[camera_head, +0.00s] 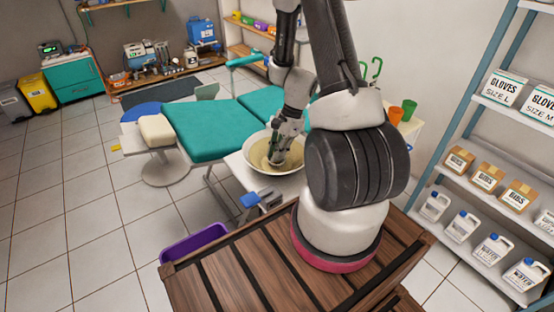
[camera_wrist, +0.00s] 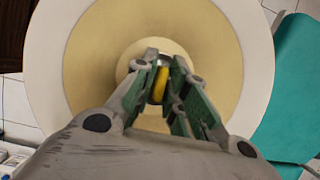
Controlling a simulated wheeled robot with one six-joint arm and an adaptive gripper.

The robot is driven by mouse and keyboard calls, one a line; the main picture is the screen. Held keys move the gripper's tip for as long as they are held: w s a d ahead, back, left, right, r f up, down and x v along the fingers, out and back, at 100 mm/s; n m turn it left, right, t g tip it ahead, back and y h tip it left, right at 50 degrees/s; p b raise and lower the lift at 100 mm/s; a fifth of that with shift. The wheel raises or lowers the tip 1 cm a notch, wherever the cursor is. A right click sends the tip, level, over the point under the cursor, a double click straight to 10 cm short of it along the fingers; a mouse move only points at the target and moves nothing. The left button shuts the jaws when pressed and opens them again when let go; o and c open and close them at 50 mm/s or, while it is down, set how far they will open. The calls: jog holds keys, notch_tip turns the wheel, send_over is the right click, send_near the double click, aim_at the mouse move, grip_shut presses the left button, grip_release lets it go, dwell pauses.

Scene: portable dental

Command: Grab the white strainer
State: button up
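A wide bowl with a white rim (camera_head: 249,163) and cream inside stands below my gripper (camera_head: 275,160). The bowl also fills much of the wrist view (camera_wrist: 85,60). My gripper points down into it, its fingertips (camera_wrist: 164,62) over the middle with a gap between them. A small yellow piece (camera_wrist: 161,84) and a grey rounded part show in that gap. I cannot tell if the fingers touch them. I cannot make out a separate white strainer; the fingers hide part of the bowl's middle.
A teal dental chair (camera_head: 205,130) stands behind and left of the bowl. A shelf with glove boxes (camera_head: 502,90) and jugs is at the right. Orange and green cups (camera_head: 395,115) stand behind my arm. A wooden slatted top (camera_head: 215,270) is in front, with a purple bin (camera_head: 194,243) beside it.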

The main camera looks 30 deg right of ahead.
grip_shut()
jog(key=shift+r, duration=0.1)
